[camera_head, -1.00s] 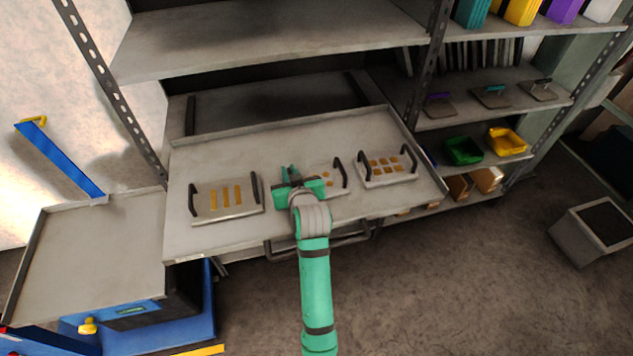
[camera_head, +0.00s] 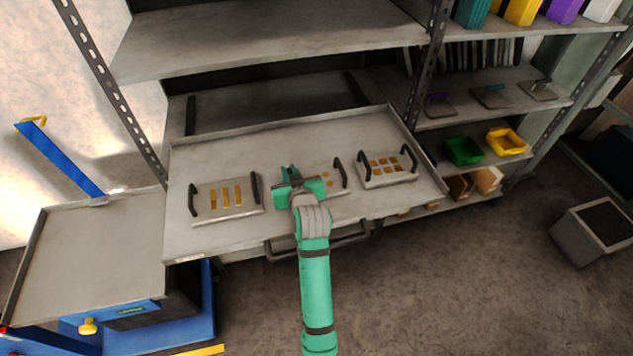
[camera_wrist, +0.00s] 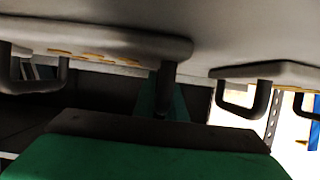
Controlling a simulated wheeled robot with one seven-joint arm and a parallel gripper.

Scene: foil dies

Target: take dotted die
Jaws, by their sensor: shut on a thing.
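The dotted die (camera_head: 333,183) is a grey plate with round gold dots, in the middle of the pulled-out shelf tray (camera_head: 300,238). Its right black handle shows in the head view; my gripper (camera_head: 291,176) covers its left side. My gripper is shut on the left handle. In the wrist view the die (camera_wrist: 110,40) appears at upper left, with the handle (camera_wrist: 167,90) at the gripper's jaws (camera_wrist: 163,108). I cannot tell whether the die is lifted off the tray.
The striped die (camera_head: 228,212) lies left of my gripper, and a die with square marks (camera_head: 388,180) lies close on the right. An empty grey-topped cart (camera_head: 90,245) stands at left. A shelf board (camera_head: 270,40) overhangs behind the tray.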

